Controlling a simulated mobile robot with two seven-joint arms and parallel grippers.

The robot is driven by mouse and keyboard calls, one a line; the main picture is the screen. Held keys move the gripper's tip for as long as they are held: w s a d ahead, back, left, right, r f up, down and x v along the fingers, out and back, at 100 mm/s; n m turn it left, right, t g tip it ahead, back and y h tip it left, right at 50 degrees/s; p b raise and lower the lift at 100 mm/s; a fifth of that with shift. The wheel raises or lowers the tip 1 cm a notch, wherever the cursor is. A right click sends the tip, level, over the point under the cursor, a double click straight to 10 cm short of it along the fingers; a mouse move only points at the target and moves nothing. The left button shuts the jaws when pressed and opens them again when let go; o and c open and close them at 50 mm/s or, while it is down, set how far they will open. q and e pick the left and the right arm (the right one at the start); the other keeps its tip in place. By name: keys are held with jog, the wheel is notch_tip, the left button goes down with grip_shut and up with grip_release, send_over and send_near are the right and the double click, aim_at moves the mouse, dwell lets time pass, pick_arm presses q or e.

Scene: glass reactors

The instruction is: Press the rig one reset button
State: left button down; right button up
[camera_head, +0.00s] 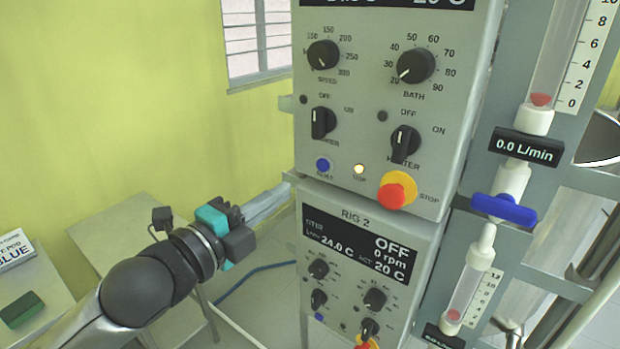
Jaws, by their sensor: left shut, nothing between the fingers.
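The upper control panel (440,130) stands above a panel marked RIG 2; its own rig label is out of view. Its blue reset button (322,165) is at the lower left, with a small label under it. A lit lamp (359,169) sits just right of the button. My left gripper (283,195) comes in from the left, shut and empty. Its fingers point right, with the tips below and left of the blue button and beside the panel's lower left edge. I cannot tell whether the tips touch the panel edge. My right gripper is out of view.
A red stop button (397,190) on a yellow collar and several black knobs are on the upper panel. The RIG 2 panel (425,232) is below. Flowmeter tubes and a blue valve handle (504,208) are at the right. A table (125,230) stands at the left.

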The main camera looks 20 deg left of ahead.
aim_at(321, 166)
pick_arm(q)
jog(key=shift+p+x, duration=0.65)
jog(key=shift+x, duration=3.6)
